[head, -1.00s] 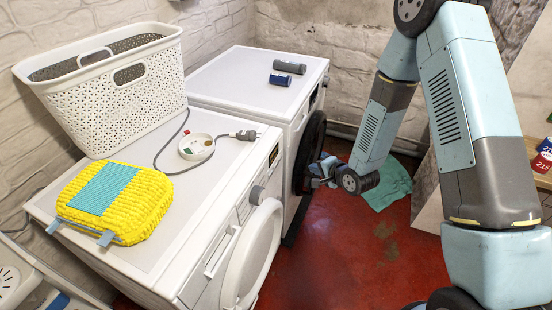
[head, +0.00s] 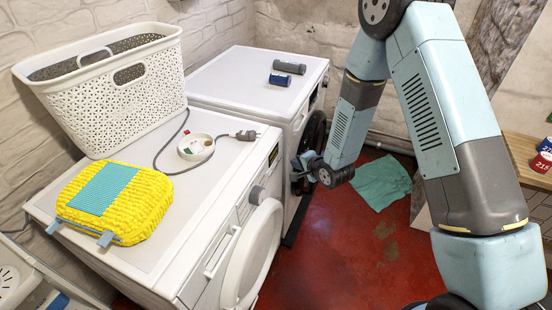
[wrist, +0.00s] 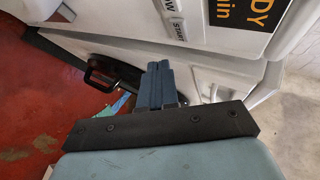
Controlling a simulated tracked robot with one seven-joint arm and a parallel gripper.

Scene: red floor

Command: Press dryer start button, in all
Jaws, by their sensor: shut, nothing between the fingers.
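My gripper (head: 301,166) is in front of the far white machine (head: 262,72), beside its dark round door (head: 312,140). In the wrist view, my gripper's blue fingers (wrist: 161,70) are shut together with nothing between them. Above them is a white panel with a silver strip marked START (wrist: 177,30) and a dark display (wrist: 245,18) with orange lettering ending in "DY" and "min". The fingertips look apart from the START strip, but the exact gap is hard to tell. In the head view, the START marking is too small to make out.
A near white machine (head: 150,205) bears a white basket (head: 125,100), a yellow bundle (head: 140,205) and a corded plug (head: 245,135). Two cylinders (head: 289,67) lie on the far machine. A green cloth (head: 382,182) lies on the open red floor.

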